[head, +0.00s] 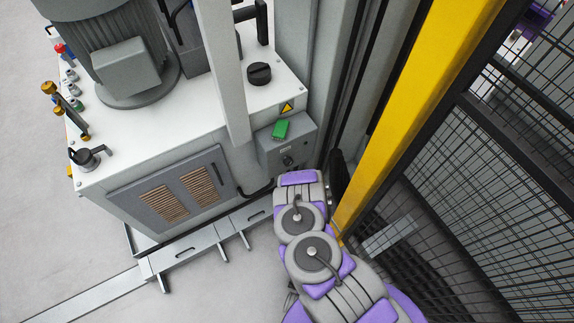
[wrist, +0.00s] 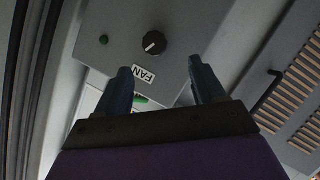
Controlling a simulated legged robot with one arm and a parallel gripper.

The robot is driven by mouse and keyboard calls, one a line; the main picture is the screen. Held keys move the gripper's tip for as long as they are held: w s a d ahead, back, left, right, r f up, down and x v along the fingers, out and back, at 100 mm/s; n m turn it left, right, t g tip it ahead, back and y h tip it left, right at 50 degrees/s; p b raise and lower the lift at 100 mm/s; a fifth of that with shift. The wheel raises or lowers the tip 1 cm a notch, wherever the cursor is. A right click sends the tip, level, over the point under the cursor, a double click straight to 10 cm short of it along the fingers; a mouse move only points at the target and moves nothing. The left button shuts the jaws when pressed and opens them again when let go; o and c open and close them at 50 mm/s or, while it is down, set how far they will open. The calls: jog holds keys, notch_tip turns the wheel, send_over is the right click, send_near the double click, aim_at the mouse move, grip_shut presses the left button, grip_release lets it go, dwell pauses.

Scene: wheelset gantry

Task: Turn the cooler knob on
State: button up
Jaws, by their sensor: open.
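The cooler knob (wrist: 154,43) is a round black knob with a white pointer mark, on a grey control box beside a FAN label (wrist: 144,75). In the head view the knob (head: 288,160) shows small on the front of the grey box (head: 270,148), just beyond the end of my arm. My gripper (wrist: 163,72) is open and empty in the wrist view. Its two fingers point toward the box face, with the knob beyond the tips and between their lines. I see no contact with the knob. In the head view the fingers are hidden by my arm.
A small green light (wrist: 104,40) sits left of the knob. A yellow post (head: 415,90) and black mesh fence (head: 500,170) stand close right of my arm. The white cooler unit (head: 150,150) fills the left. Open floor (head: 235,290) lies below it.

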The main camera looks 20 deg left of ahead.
aim_at(290, 164)
jog(key=b+x, duration=0.3)
jog(key=x, duration=0.7)
jog(key=shift+w+a+f, duration=0.1)
jog(key=shift+w+a, duration=0.05)
jog(key=shift+w, duration=0.25)
jog(key=shift+w+d, duration=0.25)
jog(key=shift+d, duration=0.25)
jog(key=shift+a, duration=0.55)
jog(key=shift+c, duration=2)
jog(key=shift+d, duration=0.25)
jog(key=c, duration=0.4)
jog(key=shift+c, duration=1.2)
